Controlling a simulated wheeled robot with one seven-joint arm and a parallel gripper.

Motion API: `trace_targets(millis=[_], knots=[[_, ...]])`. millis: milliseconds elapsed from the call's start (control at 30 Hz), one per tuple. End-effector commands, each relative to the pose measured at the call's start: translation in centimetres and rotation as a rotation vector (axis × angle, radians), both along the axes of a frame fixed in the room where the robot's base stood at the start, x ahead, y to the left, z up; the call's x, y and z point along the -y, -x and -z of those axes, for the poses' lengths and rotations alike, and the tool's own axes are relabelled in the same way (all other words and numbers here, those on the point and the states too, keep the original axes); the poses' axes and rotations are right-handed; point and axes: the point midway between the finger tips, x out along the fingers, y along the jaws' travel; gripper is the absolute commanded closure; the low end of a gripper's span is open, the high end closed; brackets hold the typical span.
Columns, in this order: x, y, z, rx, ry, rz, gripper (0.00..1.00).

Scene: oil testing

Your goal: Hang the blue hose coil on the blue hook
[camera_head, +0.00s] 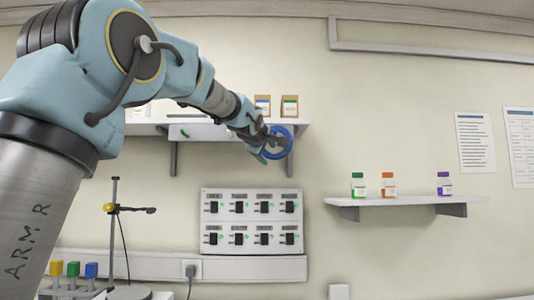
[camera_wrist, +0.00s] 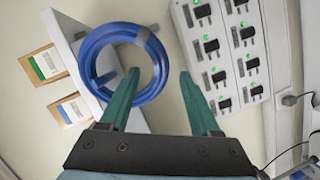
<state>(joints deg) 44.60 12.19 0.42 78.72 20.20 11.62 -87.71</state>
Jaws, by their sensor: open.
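The blue hose coil (camera_head: 290,143) is a ring at the right end of the upper left shelf, in front of its bracket. In the wrist view, the coil (camera_wrist: 84,60) faces the camera, with a grey band at its upper right. My gripper (camera_wrist: 160,75) is open. Its left finger overlaps the ring's opening and its right finger is outside the ring, with the coil's right side between them. In the head view my gripper (camera_head: 267,146) is at the coil.
The upper shelf (camera_head: 215,132) carries cartons (camera_head: 290,106). A panel of switches (camera_head: 252,222) is on the wall below it. A right shelf (camera_head: 400,201) holds small bottles (camera_head: 388,184). A stand (camera_head: 114,230) and a rack with coloured pieces (camera_head: 73,270) are at lower left.

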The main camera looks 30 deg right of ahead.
Motion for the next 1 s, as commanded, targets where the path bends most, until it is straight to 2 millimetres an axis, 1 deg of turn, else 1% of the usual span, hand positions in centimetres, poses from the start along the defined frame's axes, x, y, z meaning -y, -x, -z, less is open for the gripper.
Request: trace_targets(millis=[133, 267, 500, 700, 833, 1000], knots=[[-0.1, 0.1, 0.0, 0.0, 0.0, 0.0, 0.36], [-0.9, 1.1, -0.1, 0.002, 0.003, 0.0, 0.36], [-3.9, 4.6, -0.9, 0.003, 0.003, 0.001, 0.36], [-5.9, 7.0, -1.7, 0.001, 0.002, 0.001, 0.36], [-6.6, 7.9, -2.0, 0.001, 0.0, 0.001, 0.36], [-6.8, 8.1, -2.1, 0.0, -0.001, 0.0, 0.36]])
